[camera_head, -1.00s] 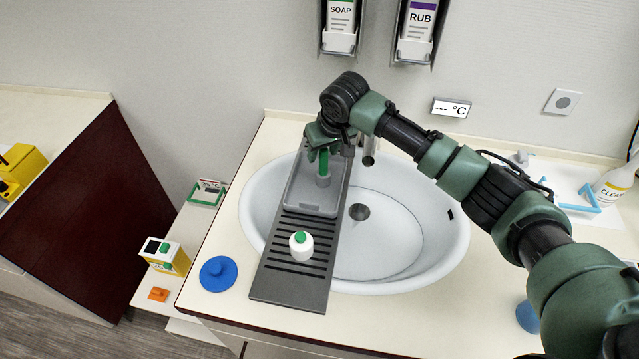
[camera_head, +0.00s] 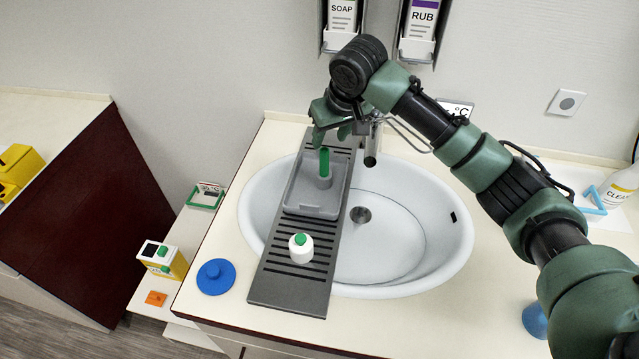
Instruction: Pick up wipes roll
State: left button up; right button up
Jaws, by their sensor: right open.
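No thing here is plainly a wipes roll. A small white round item with a green top (camera_head: 301,248) stands upright on the slotted end of the dark rack across the sink. A grey cylinder with an upright green stem (camera_head: 324,170) stands in the grey tray (camera_head: 312,211) at the rack's far end. My right gripper (camera_head: 331,138) is open and appears empty, above and behind the green stem. Its fingers point down, and the gap to the stem is hard to judge. My left gripper is not in view.
The dark rack (camera_head: 290,290) spans the white sink (camera_head: 405,265), beside the faucet (camera_head: 371,150). A blue disc with a knob (camera_head: 215,277) lies on the counter at left. A yellow and white box (camera_head: 163,260) sits on a lower shelf. Soap and rub dispensers (camera_head: 419,25) hang on the wall.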

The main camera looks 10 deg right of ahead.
aim_at(301, 245)
jog(key=k+j, duration=0.15)
jog(key=k, duration=0.35)
jog(key=k+j, duration=0.15)
jog(key=k, duration=0.35)
jog(key=k+j, duration=0.2)
jog(key=k, duration=0.25)
